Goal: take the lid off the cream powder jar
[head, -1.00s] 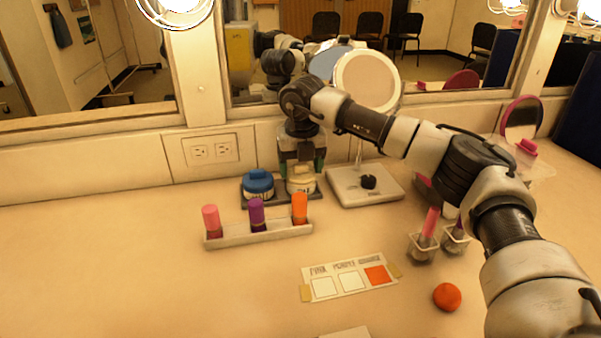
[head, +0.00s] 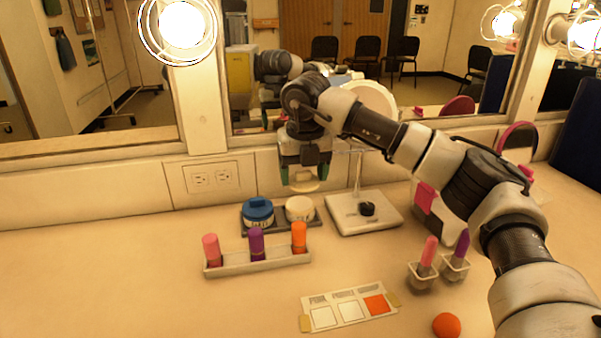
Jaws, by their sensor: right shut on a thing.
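The cream powder jar (head: 300,210) stands at the right end of a dark tray, beside the blue-lidded jar (head: 258,213). Its top is uncovered and shows a pale surface. My right gripper (head: 304,178) points down above it and is shut on the cream lid (head: 303,187), which is held a little above the jar and apart from it. The gripper hides part of the lid. My left gripper is not in view.
A holder (head: 275,262) with several lipsticks stands in front. The round mirror's base (head: 362,212) is to the right. The left counter is clear.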

